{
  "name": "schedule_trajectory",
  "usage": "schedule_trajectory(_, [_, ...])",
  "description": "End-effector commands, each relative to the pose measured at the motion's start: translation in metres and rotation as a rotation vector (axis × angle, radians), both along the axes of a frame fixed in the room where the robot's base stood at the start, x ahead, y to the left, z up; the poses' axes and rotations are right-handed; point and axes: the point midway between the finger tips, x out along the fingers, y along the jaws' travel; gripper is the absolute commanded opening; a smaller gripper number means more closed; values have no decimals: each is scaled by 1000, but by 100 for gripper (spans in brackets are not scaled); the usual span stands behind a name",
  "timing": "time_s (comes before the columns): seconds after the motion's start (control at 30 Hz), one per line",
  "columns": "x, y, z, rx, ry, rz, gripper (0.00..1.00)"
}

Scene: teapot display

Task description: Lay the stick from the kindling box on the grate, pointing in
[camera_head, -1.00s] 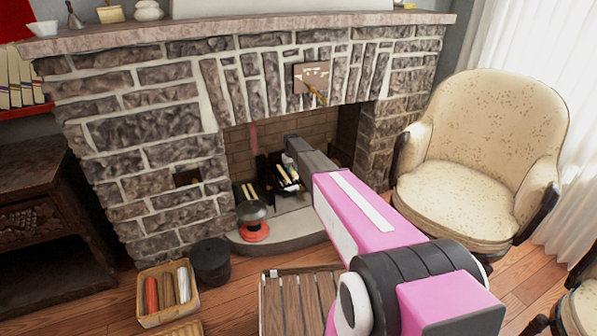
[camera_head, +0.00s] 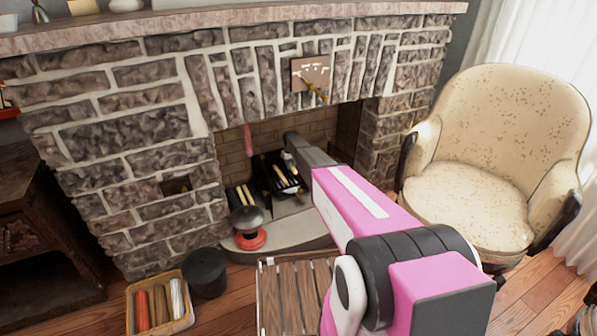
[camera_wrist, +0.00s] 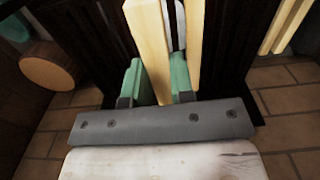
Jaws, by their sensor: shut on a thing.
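My gripper (camera_wrist: 160,85) is shut on a pale yellow stick (camera_wrist: 150,45), between its green fingertips in the wrist view. A second pale stick (camera_wrist: 195,40) runs close beside it on the right. In the head view my arm reaches into the fireplace opening, and its end is over or beside the dark grate (camera_head: 262,163). The fingertips and held stick are hard to make out there. Pale sticks (camera_head: 281,180) show at the grate. A dark holder with more pale sticks (camera_head: 243,196) stands left of it. I cannot tell whether the held stick touches the grate.
The stone fireplace (camera_head: 110,130) surrounds the opening. A red-based object with a dark cap (camera_head: 247,230) stands on the hearth. A basket of coloured rolls (camera_head: 133,312), a dark bucket (camera_head: 205,272), a slatted wooden table (camera_head: 295,300) and an armchair (camera_head: 470,190) stand nearby.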

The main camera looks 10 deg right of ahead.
Motion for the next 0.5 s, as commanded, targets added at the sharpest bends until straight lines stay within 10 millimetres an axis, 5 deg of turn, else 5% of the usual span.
schedule_trajectory(0.3, [44,-45,-37,0,-1,-1,0])
schedule_trajectory(0.5, [48,-53,-48,0,0,0,0])
